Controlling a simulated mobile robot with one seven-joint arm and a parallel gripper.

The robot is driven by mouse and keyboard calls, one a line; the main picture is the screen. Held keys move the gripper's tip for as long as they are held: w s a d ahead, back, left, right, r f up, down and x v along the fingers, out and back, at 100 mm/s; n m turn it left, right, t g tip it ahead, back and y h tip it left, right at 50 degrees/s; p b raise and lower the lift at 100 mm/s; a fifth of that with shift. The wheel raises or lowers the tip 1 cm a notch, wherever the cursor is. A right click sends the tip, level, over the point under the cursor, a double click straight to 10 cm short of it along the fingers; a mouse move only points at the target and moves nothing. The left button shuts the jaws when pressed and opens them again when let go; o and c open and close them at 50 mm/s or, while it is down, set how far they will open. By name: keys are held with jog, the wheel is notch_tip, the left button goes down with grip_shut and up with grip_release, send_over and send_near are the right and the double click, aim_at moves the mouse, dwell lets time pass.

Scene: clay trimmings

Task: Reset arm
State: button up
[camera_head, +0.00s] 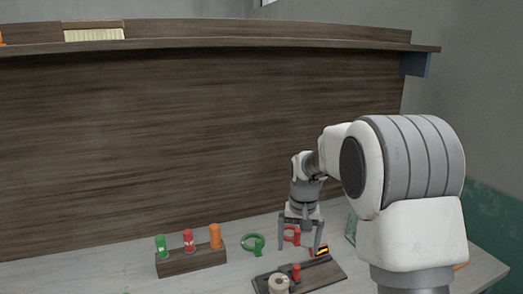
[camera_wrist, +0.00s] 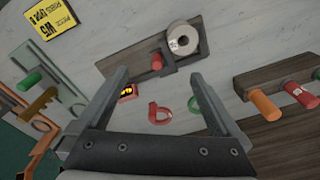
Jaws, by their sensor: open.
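My gripper (camera_head: 301,248) hangs open over the bench, pointing down, its two fingers spread apart. In the wrist view the open fingers (camera_wrist: 162,88) frame the bench top, with nothing held between them. A red ring-shaped piece (camera_wrist: 159,111) and a small black, red and yellow item (camera_wrist: 128,92) show beyond and between the fingers. The red piece (camera_head: 291,234) shows behind the gripper in the head view. My arm comes in from the right, and its large white and grey links hide the right part of the bench.
A dark wooden block (camera_head: 190,262) holds green, red and orange handled tools. A green ring piece (camera_head: 253,243) lies right of it. A dark board (camera_head: 325,272) bears a pale roll (camera_head: 278,284) and a red peg (camera_head: 296,272). A yellow label (camera_wrist: 54,17) lies on the bench.

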jog(key=s+d+r+n+t, duration=0.1)
jog(key=s+d+r+t, duration=0.1)
jog(key=s+r, duration=1.15)
jog(key=s+d+n+t, duration=0.1)
jog(key=s+t, duration=0.1)
jog(key=s, duration=1.3)
jog(key=shift+s+d+t, duration=0.2)
jog(key=shift+s+t, duration=0.1)
jog(key=shift+t, duration=0.1)
